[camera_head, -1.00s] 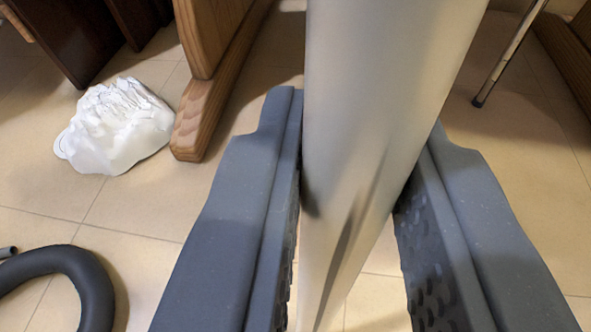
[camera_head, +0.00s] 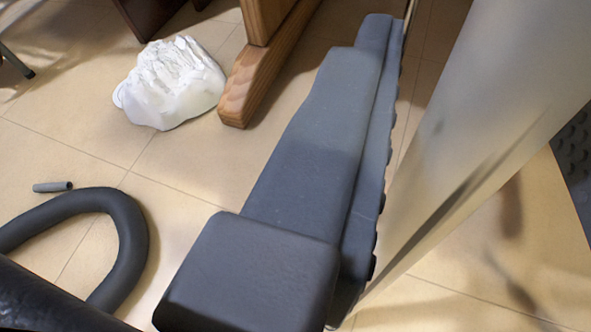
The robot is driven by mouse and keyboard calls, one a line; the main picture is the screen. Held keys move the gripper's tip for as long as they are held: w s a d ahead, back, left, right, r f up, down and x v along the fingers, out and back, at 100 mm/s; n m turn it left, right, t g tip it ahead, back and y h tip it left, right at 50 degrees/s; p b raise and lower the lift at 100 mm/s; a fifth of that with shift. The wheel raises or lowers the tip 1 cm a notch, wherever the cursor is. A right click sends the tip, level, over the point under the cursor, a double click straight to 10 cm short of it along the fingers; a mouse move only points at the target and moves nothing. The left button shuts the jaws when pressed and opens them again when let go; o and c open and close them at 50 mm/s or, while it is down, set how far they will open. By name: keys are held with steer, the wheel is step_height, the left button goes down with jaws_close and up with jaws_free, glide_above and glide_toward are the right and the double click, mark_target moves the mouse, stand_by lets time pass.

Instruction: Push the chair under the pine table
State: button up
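A thick pale metal tube (camera_head: 490,130) runs slantwise across the right side, very close to the camera. It may be part of the chair, but the rest of the chair is not recognisable. My gripper (camera_head: 480,95) has its fingers spread on either side of the tube. The left finger shows almost whole, with a narrow gap to the tube lower down. Only a bit of the right finger shows at the right edge, beyond the tube. The wooden foot (camera_head: 252,90) at the top, likely the pine table's, stands left of my left finger. The tabletop is out of view.
A crumpled white bag (camera_head: 172,85) lies on the tiles left of the wooden foot. A dark grey hose (camera_head: 125,230) curls at the lower left, with a short tube end (camera_head: 52,187) beside it. Tiled floor between bag and hose is bare.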

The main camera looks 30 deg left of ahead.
steer(key=shift+o, duration=1)
steer(key=shift+f, duration=0.1)
steer(key=shift+s+a, duration=0.1)
steer(key=shift+a, duration=0.05)
steer(key=shift+f, duration=0.1)
steer(key=s+p, duration=0.4)
steer(key=s, duration=0.6)
steer(key=shift+d, duration=0.25)
